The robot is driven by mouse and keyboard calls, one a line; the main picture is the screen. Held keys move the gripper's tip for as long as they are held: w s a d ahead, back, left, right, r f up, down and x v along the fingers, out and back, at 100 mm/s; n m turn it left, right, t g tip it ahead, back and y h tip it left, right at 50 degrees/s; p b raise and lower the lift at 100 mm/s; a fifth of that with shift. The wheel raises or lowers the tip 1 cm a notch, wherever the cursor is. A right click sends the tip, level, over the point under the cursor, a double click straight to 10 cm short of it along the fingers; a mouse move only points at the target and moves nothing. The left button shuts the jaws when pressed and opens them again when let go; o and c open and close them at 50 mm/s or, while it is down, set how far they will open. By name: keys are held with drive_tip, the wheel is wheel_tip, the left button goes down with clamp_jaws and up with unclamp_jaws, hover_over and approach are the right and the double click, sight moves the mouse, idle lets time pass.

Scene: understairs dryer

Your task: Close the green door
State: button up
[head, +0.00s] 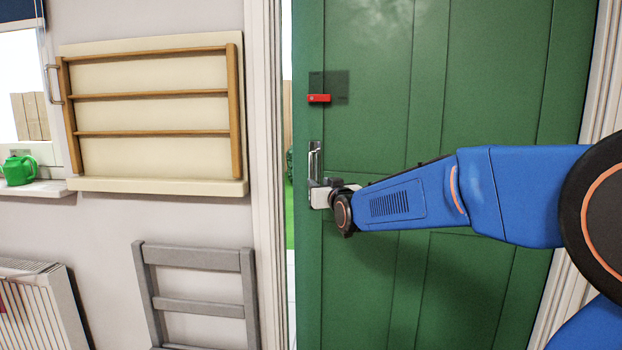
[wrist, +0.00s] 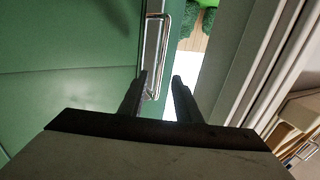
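The green door (head: 440,120) fills the right half of the head view and stands ajar. A narrow gap with grass outside shows between its left edge and the frame; the gap also shows in the wrist view. The metal door handle (head: 314,160) is near the door's left edge. My gripper (head: 324,186) is at the handle's lower end. In the wrist view my gripper (wrist: 160,76) has its two dark fingers apart, with the lower part of the handle (wrist: 154,55) seen between them. I cannot tell whether they touch it.
A red latch (head: 319,98) sits on the door above the handle. The white door frame (head: 266,180) stands left of the gap. Further left are a wall drying rack (head: 150,97), a grey chair (head: 195,282) and a radiator (head: 38,310).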

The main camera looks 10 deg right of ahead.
sight(312, 177)
drive_tip(key=w, duration=0.9)
drive_tip(key=shift+w+a, duration=0.1)
drive_tip(key=shift+a, duration=0.25)
clamp_jaws()
